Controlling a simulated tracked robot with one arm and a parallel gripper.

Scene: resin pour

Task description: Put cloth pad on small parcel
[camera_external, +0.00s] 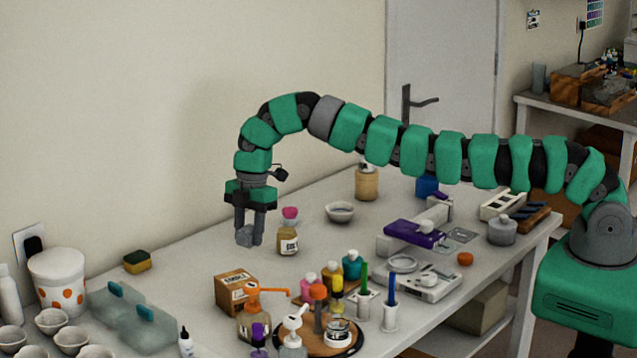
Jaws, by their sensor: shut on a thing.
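My gripper (249,238) points straight down above the table, left of the middle of the picture. It is shut on a small grey piece (245,236), which looks like the cloth pad, though it is too small to be sure. The small parcel (236,290) is a brown cardboard box with a printed label, standing on the table nearer the camera. The gripper and the grey piece are above and behind it in the picture, apart from it. The parcel's top is in view; an orange pump nozzle overlaps its right side.
A labelled jar with a pink top (288,238) stands just right of my gripper. Pump bottles (254,325) and a round tray (347,346) of small bottles crowd the parcel's front and right.

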